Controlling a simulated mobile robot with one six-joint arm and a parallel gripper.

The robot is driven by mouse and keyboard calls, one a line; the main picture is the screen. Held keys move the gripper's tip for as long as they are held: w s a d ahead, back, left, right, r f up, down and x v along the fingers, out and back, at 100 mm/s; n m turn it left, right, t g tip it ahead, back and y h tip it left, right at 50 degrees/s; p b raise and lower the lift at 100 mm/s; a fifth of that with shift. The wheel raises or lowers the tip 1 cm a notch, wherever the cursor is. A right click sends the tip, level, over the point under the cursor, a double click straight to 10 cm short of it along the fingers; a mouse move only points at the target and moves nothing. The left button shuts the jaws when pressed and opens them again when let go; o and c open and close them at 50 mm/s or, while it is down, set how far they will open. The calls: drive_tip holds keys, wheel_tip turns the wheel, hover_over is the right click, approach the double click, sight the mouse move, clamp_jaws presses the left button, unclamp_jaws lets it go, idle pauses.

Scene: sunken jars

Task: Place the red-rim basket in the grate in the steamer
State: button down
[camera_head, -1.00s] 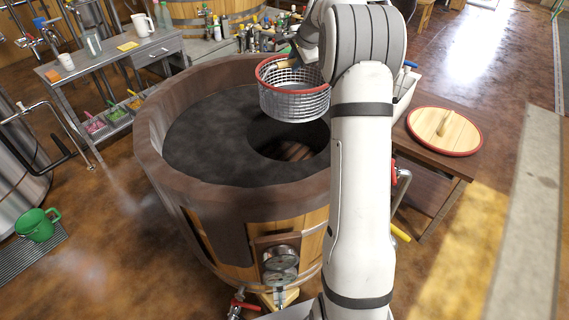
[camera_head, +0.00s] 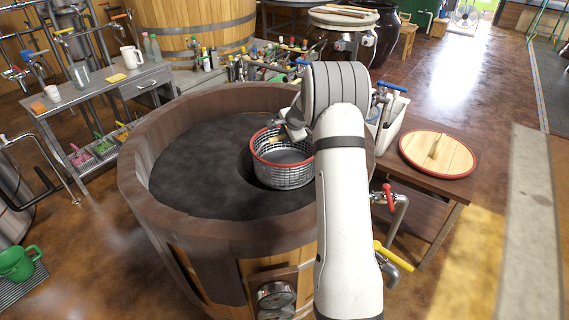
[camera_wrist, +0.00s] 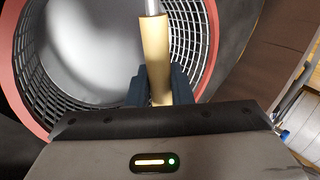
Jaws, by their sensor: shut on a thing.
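The red-rim basket (camera_head: 284,173) is a round metal mesh basket with a red rim. In the head view it sits at the round opening in the dark top of the wooden steamer (camera_head: 180,215), right of centre. How deep it sits, and whether it touches the grate, I cannot tell; the basket hides the grate. My gripper (camera_wrist: 158,88) is shut on the basket's wooden handle (camera_wrist: 156,45), seen in the wrist view. The basket's inside (camera_wrist: 90,45) looks empty there. In the head view my arm covers part of the basket's right side.
A round wooden lid with a red edge (camera_head: 460,160) lies on a side table at the right. Red and yellow valve handles (camera_head: 389,197) stick out beside the steamer. A bench with bottles and tools stands behind. The steamer's dark top at left is clear.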

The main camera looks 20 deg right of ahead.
wheel_tip(320, 180, down, 12)
drive_tip(key=shift+r+b, duration=0.1)
drive_tip(key=shift+b, duration=0.3)
drive_tip(key=shift+f, duration=0.2)
drive_tip(key=c, duration=1.3)
unclamp_jaws()
